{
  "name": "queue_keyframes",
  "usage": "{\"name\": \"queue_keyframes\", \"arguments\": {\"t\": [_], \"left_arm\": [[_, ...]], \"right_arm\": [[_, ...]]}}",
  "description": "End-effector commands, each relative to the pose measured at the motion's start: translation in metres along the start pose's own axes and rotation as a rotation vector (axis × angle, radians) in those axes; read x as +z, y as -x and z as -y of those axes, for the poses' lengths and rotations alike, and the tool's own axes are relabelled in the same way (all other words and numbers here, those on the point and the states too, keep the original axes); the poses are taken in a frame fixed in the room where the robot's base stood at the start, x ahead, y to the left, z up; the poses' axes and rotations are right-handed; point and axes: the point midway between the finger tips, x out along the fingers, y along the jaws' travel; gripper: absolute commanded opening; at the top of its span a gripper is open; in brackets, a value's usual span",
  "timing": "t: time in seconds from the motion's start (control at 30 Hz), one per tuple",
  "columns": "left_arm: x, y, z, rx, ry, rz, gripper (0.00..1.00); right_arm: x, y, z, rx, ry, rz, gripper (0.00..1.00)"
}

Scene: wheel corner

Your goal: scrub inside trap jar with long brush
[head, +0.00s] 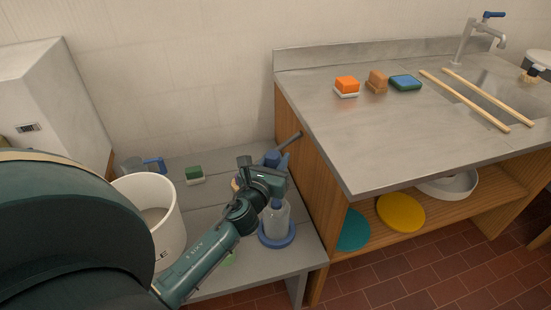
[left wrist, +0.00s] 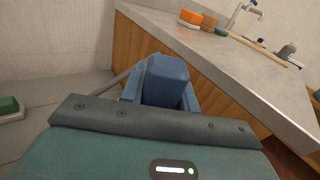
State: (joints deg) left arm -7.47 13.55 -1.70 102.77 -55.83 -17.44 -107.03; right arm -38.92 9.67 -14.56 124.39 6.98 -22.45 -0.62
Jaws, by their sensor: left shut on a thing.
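A clear jar (head: 276,215) stands in a blue round base (head: 277,240) on the low grey bench, beside the wooden side of the sink counter. My left gripper (head: 277,168) is directly above the jar, shut on a blue block-like handle (head: 271,158). The handle also shows between the fingers in the left wrist view (left wrist: 166,80); I take it for the long brush's grip. The brush's lower part is hidden by the gripper, so I cannot tell whether bristles are inside the jar. My right gripper is not in view.
A white bucket (head: 155,220) and a green-and-white sponge (head: 194,175) stand left on the bench. A grey rod (head: 289,140) slants beside the gripper. The steel counter (head: 350,140) rises close on the right, holding an orange scrubber (head: 347,85).

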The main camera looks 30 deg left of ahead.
Motion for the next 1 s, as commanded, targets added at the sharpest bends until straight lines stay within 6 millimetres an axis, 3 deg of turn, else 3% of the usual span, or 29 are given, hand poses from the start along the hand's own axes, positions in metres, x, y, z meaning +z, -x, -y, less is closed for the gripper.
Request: {"name": "queue_keyframes", "arguments": {"t": [0.1, 0.43, 1.0], "left_arm": [[-0.016, 0.000, -0.001, -0.001, 0.000, 0.000, 0.08], [-0.045, -0.001, -0.002, -0.001, 0.000, 0.000, 0.08], [-0.088, -0.001, -0.003, 0.000, 0.000, -0.001, 0.08]], "right_arm": [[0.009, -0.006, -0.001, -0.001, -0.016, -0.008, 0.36], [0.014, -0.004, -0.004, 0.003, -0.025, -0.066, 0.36], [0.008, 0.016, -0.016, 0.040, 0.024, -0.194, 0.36]]}}
